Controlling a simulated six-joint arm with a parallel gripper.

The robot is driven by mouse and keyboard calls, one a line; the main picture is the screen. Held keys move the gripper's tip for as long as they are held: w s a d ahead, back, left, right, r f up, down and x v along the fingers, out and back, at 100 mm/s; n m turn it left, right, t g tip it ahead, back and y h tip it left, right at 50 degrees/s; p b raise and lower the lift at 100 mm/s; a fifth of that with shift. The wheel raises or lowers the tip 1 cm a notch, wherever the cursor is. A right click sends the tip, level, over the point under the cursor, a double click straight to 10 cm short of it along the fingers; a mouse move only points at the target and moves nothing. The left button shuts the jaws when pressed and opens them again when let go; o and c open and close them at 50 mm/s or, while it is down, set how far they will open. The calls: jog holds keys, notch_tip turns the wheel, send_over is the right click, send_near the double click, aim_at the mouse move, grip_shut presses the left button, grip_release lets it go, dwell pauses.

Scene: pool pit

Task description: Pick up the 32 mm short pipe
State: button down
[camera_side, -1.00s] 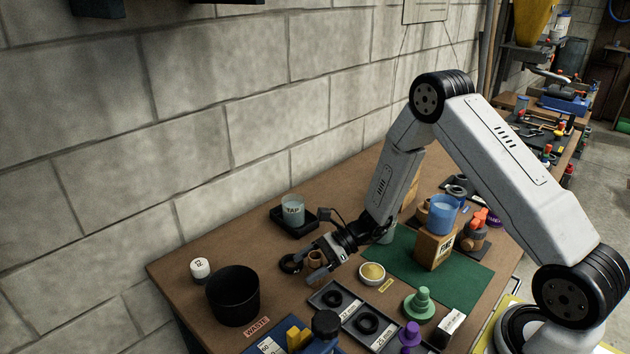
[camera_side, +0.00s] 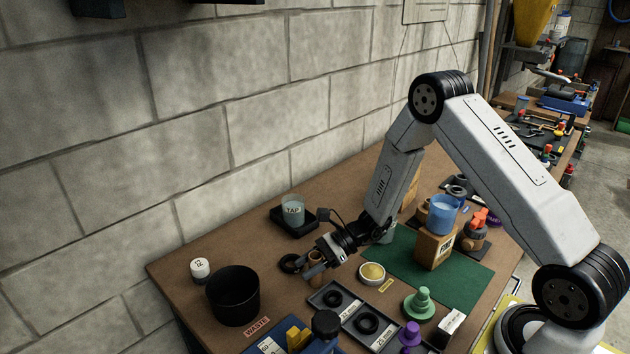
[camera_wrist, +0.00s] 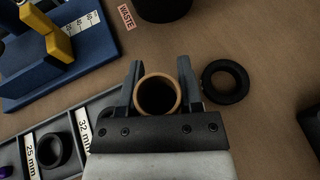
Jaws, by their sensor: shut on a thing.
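The short pipe (camera_wrist: 157,96) is a tan, hollow piece, seen end-on in the wrist view with its dark bore facing the camera. My gripper (camera_wrist: 159,85) is shut on it, with one finger on each side of its wall. In the side view the pipe (camera_side: 315,260) shows upright between the fingers of my gripper (camera_side: 319,265), low over the table. I cannot tell whether its bottom touches the table. No size mark is visible on the pipe.
A black ring (camera_wrist: 225,81) lies just right of the gripper. A tray (camera_side: 319,299) marked 25 mm and 32 mm holds black rings. A black bin (camera_side: 233,296), a waste label (camera_side: 257,327) and a blue fixture (camera_wrist: 60,45) stand nearby.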

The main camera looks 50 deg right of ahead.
jog(key=shift+r, duration=0.15)
jog(key=shift+r, duration=0.8)
jog(key=s+d+r, duration=0.1)
jog(key=s+r, duration=1)
jog(key=s, duration=0.3)
jog(key=shift+w, duration=0.1)
dwell(0.6)
